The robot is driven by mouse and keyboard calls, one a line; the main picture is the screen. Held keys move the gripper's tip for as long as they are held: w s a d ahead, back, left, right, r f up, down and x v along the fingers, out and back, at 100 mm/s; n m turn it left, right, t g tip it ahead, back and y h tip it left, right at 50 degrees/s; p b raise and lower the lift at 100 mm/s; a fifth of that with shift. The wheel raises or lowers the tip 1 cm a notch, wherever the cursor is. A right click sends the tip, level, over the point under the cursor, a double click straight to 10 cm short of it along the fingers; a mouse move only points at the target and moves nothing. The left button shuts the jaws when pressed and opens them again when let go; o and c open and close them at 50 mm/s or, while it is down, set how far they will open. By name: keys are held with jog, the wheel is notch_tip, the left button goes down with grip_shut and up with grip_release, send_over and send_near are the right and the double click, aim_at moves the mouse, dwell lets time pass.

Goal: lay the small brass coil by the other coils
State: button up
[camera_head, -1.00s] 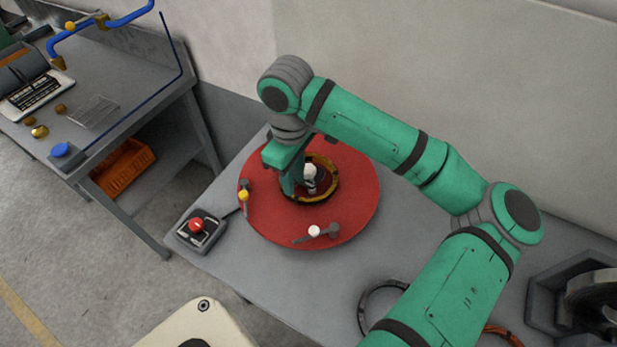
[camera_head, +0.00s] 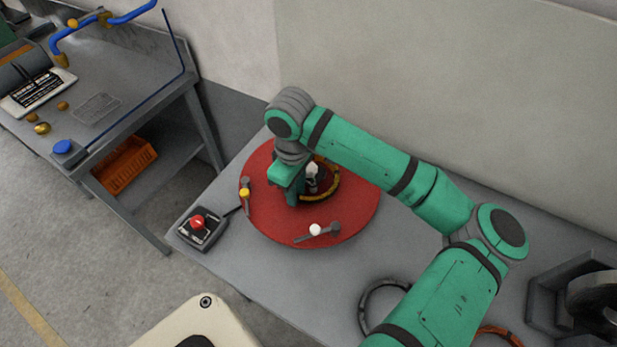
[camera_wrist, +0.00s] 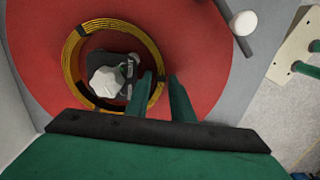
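The small brass coil (camera_head: 335,185) lies on a red round turntable (camera_head: 355,215), partly hidden by my arm in the head view. In the wrist view the brass coil (camera_wrist: 76,62) is a yellow ring with dark bands, around a grey fixture with a white knob (camera_wrist: 106,82). My gripper (camera_wrist: 161,76) is open above the coil's rim, one finger over the inside and one outside; I cannot tell whether they touch it. My gripper (camera_head: 293,200) also shows at the coil's left side. A dark coil (camera_head: 365,302) and a copper coil (camera_head: 506,333) lie on the bench, partly behind my arm.
Clamps with a yellow knob (camera_head: 244,193) and a white knob (camera_head: 315,230) stand on the turntable. A red-button box (camera_head: 203,230) sits on the bench's left edge. A grey stand (camera_head: 545,310) is at the right. A wall runs behind the bench.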

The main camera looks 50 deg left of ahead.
grip_shut()
jog(key=shift+w+d, duration=0.1)
jog(key=shift+d, duration=0.1)
jog(key=shift+s+a, duration=0.25)
jog(key=shift+d+r, duration=0.1)
jog(key=shift+r, duration=0.15)
jog(key=shift+w+r, duration=0.1)
jog(key=shift+r, duration=3.15)
